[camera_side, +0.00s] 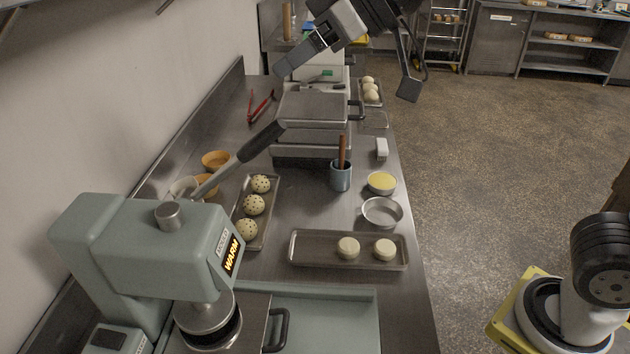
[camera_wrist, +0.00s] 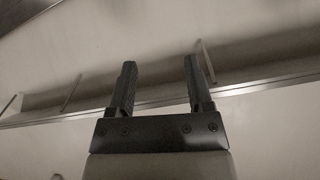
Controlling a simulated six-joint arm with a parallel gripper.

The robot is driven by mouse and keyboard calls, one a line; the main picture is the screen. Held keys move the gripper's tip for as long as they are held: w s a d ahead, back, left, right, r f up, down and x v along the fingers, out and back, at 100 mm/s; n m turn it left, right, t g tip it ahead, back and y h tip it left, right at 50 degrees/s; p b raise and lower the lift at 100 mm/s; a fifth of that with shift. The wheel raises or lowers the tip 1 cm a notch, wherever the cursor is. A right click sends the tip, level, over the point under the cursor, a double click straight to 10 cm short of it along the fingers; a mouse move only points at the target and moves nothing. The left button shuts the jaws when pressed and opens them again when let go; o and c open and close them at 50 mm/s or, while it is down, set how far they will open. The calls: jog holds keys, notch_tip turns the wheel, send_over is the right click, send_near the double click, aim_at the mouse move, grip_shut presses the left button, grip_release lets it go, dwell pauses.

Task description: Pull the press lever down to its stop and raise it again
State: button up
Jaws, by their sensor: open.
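The press (camera_side: 150,245) is a pale green machine at the lower left of the side view, with a lit "WARM" sign on its front. Its lever (camera_side: 235,158) is a metal rod with a dark grip, slanting up and to the right from a hub on top of the press. A round metal press head (camera_side: 207,318) sits below the body. My gripper (camera_side: 345,78) is open and empty, high above the far part of the counter and well apart from the lever. In the wrist view both fingers (camera_wrist: 158,85) are spread with nothing between them; neither press nor lever shows there.
Along the counter stand a tray of speckled dough balls (camera_side: 270,215), a tray with two pale rounds (camera_side: 300,250), a blue cup with a wooden handle (camera_side: 340,178), a yellow-filled dish (camera_side: 382,183), an empty round tin (camera_side: 382,212) and red tongs (camera_side: 262,106). A flat-topped appliance (camera_side: 312,108) stands behind.

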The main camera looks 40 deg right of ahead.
jog(key=shift+r, duration=0.1)
jog(key=c, duration=0.8)
jog(key=shift+w+a+r, duration=0.1)
jog(key=shift+w+a, duration=0.1)
grip_shut()
jog(key=w+a+r+g+h, duration=0.3)
jog(key=w+r+g+h, duration=0.2)
jog(key=w+g, duration=0.2)
jog(key=shift+w+a+n+g+h, duration=0.2)
jog(key=shift+w+n+g+h, duration=0.15)
jog(key=shift+g, duration=0.25)
jog(key=shift+s, duration=0.1)
